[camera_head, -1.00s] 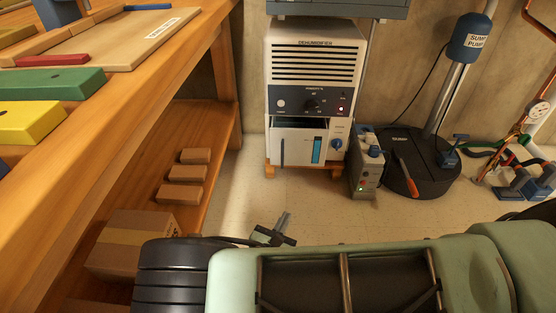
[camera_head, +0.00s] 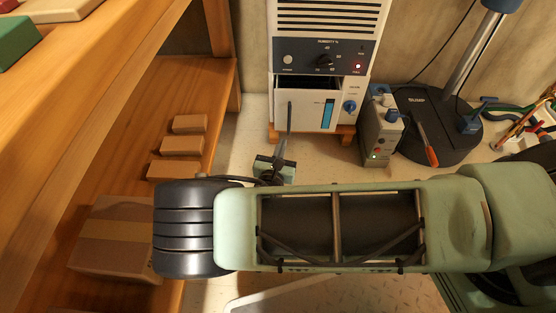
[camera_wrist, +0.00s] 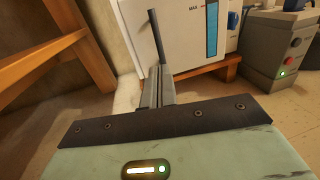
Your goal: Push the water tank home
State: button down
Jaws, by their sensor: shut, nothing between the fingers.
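The water tank (camera_head: 311,112) is the white lower front of the dehumidifier (camera_head: 326,16). It has a blue level window and a dark upright handle bar (camera_head: 290,117). A dark gap shows above its front, and it sits partly out of the housing. In the wrist view the tank (camera_wrist: 184,40) fills the top middle, with the handle bar (camera_wrist: 156,37) just beyond my fingertips. My gripper (camera_head: 282,142) is shut and empty, low in front of the tank's left part. It also shows in the wrist view (camera_wrist: 160,74). Whether it touches the handle, I cannot tell.
A small grey box (camera_head: 381,130) with a green light stands right of the dehumidifier, beside the black sump cover (camera_head: 440,133). A wooden bench with a lower shelf (camera_head: 150,105) holding cartons runs along the left. Floor shows in front of the dehumidifier.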

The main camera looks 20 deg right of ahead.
aim_at(289, 122)
jog(key=b+x, duration=0.1)
jog(key=x, duration=0.1)
jog(key=b+x, duration=0.1)
jog(key=x, duration=0.1)
jog(key=b+x, duration=0.1)
jog(key=x, duration=0.1)
jog(key=shift+d+f, duration=0.1)
jog(key=shift+f, duration=0.15)
jog(key=shift+w+d+r+b, duration=0.25)
jog(key=shift+w+d+b, duration=0.15)
jog(key=shift+w, duration=0.25)
jog(key=a+p+x, duration=0.1)
jog(key=p+x, duration=0.2)
jog(key=x, duration=0.3)
jog(key=shift+w, duration=0.45)
